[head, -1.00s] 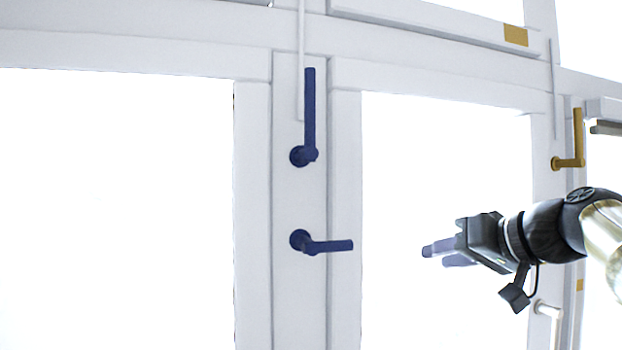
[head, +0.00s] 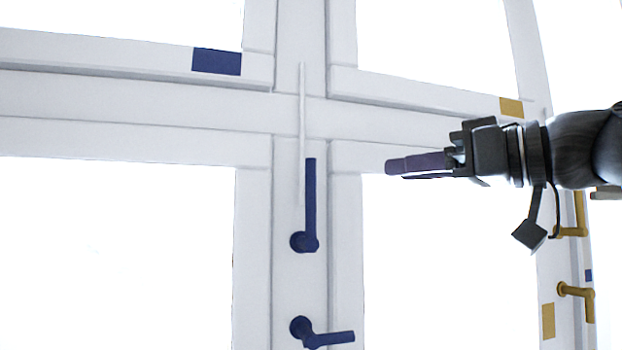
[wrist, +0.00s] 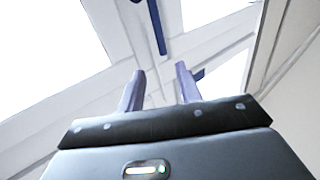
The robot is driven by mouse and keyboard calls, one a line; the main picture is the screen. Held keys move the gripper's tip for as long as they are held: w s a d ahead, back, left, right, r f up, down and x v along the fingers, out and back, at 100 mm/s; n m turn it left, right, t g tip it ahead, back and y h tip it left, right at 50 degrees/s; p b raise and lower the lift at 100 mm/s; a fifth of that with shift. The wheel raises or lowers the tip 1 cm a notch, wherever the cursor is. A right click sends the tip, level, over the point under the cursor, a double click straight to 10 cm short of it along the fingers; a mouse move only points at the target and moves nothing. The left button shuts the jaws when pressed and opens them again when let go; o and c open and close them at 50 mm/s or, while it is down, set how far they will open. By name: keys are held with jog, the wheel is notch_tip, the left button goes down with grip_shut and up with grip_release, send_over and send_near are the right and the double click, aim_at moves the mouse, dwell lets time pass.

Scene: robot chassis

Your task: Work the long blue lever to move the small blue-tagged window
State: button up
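The long blue lever (head: 311,200) is on the white middle post, its handle pointing straight up. A thin white rod rises beside it. A blue tag (head: 217,61) marks the bottom rail of the small upper-left window (head: 110,62). My gripper (head: 390,168) is right of the long lever and about level with its top, apart from it in the picture. In the wrist view my gripper's purple fingers (wrist: 160,72) are spread with nothing between them. A blue bar (wrist: 155,28) shows beyond them there; I cannot tell which lever it is.
A shorter blue lever (head: 328,338) sits below, its handle pointing right. Yellow levers (head: 577,292) and a yellow tag (head: 511,107) are on the right. White frame bars cross the view; the panes are blank white.

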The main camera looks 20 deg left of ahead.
aim_at(315, 180)
jog(key=p+x, duration=0.6)
jog(key=x, duration=0.9)
jog(key=shift+w+a+r+p, duration=0.1)
jog(key=shift+a+p, duration=0.2)
jog(key=shift+p, duration=0.05)
jog(key=shift+w+a, duration=0.25)
jog(key=shift+a, duration=0.25)
grip_shut()
